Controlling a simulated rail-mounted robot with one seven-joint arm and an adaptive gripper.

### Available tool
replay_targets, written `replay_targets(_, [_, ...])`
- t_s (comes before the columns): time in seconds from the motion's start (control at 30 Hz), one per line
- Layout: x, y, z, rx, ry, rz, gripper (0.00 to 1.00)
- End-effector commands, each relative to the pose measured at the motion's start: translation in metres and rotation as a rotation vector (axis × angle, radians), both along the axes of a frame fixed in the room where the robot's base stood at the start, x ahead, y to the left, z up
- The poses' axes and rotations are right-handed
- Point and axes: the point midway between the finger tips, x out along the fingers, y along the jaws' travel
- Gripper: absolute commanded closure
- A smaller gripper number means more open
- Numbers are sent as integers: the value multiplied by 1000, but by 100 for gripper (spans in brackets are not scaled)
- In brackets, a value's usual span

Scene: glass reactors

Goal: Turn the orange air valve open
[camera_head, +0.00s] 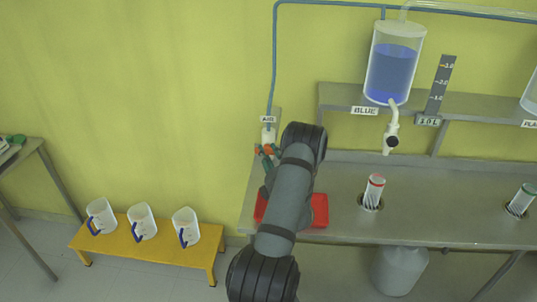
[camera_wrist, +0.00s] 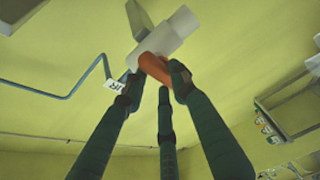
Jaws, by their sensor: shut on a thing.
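The orange air valve (camera_head: 268,149) is on the wall under the AIR label (camera_head: 268,119), at the lower end of the blue air pipe. In the wrist view the orange handle (camera_wrist: 156,69) sits at the end of the white valve body (camera_wrist: 168,40). My gripper (camera_head: 264,152) is at the valve, and its green fingers are shut on the orange handle. In the wrist view my gripper (camera_wrist: 153,85) has a finger on each side of the handle and a third finger below it. My arm hides part of the area below the valve in the head view.
A blue-filled tank (camera_head: 392,68) with a white tap (camera_head: 392,132) is on the shelf to the right. A red tray (camera_head: 319,210) lies partly behind my arm on the grey bench (camera_head: 420,215). White jugs (camera_head: 142,223) stand on a yellow bench (camera_head: 160,258) at left.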

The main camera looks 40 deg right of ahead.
Motion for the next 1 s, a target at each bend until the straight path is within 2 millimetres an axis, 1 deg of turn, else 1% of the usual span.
replay_targets(0.03, [0, 0, 0, 0, 0, 1, 93])
replay_targets(0.13, [0, 1, 0, 0, 0, 1, 99])
replay_targets(0.47, [1, 1, 3, -33, 33, 2, 100])
replay_targets(0.67, [2, 2, 6, -113, 116, 3, 100])
replay_targets(1.0, [4, 5, 8, -328, 338, 5, 100])
